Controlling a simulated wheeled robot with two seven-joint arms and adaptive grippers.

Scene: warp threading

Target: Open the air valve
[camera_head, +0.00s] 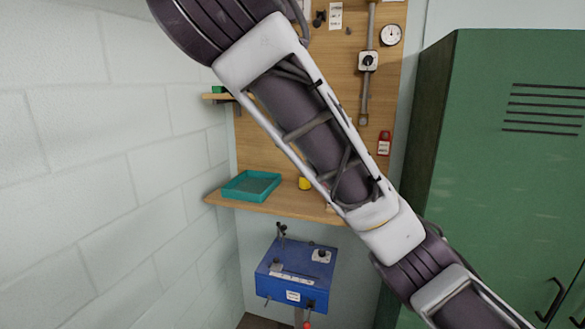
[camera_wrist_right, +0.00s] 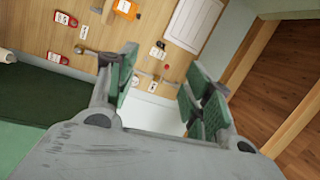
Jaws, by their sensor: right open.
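In the head view, a white block with a dark round knob (camera_head: 368,61) sits on a vertical grey pipe (camera_head: 365,103) on the wooden panel; it looks like the air valve, but I cannot read a label. A round white gauge (camera_head: 391,35) is to its upper right. My right gripper (camera_wrist_right: 163,76) shows in the right wrist view, open, with nothing between its green-padded fingers. It points towards a wooden panel with small fittings, and its fingers hide part of it. I cannot tell which fitting there is the valve. My left gripper is not in view.
One of my arms crosses the head view and hides part of the panel. A shelf (camera_head: 283,208) holds a teal tray (camera_head: 235,190). A blue box (camera_head: 293,275) is below. A green cabinet (camera_head: 500,180) stands right, close to the arm. A white wall (camera_head: 80,150) is left.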

